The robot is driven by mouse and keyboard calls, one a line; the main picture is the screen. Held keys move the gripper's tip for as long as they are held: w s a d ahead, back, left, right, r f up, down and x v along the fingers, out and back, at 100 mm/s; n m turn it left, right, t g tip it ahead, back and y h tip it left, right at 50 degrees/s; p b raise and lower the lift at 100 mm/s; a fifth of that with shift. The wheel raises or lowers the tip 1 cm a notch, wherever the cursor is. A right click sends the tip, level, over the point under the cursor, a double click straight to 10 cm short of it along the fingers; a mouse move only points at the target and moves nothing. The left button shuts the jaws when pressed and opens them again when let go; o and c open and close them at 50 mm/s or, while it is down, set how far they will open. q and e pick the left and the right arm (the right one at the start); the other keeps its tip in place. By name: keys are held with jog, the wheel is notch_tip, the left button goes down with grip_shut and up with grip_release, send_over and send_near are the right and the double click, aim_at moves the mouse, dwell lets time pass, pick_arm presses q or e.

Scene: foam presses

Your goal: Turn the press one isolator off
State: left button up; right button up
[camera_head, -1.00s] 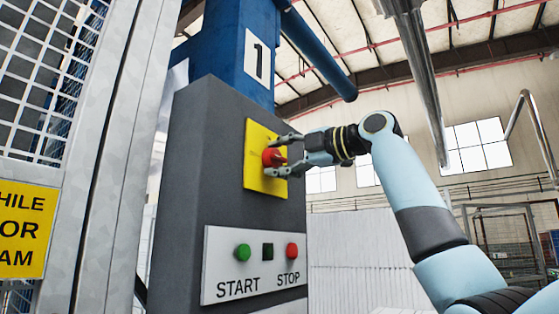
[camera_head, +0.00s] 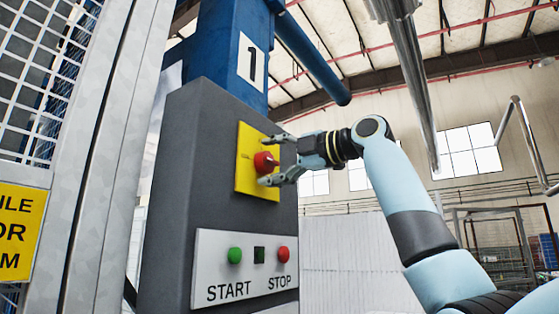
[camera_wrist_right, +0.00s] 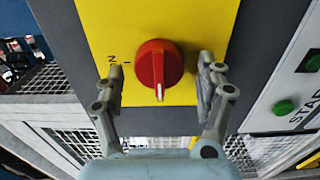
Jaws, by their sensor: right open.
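The press one isolator is a round red knob (camera_head: 265,162) on a yellow plate (camera_head: 245,185), on the dark grey control box under the sign "1". In the right wrist view the knob (camera_wrist_right: 158,68) has a white-tipped pointer aimed at the bottom of the picture. A dash and a partly hidden label ending in "N" are left of it on the yellow plate (camera_wrist_right: 95,25). My right gripper (camera_head: 272,160) is open, one finger above and one below the knob. In the wrist view both fingers stand apart from the knob. My left gripper is not in view.
Below the isolator, a white panel (camera_head: 245,285) carries a green START button (camera_head: 235,255), a dark square and a red STOP button (camera_head: 282,254). A mesh guard (camera_head: 30,80) with a grey post stands left. A blue column rises behind the box (camera_head: 185,200).

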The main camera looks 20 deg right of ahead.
jog(key=v, duration=1.2)
jog(key=shift+w, duration=0.1)
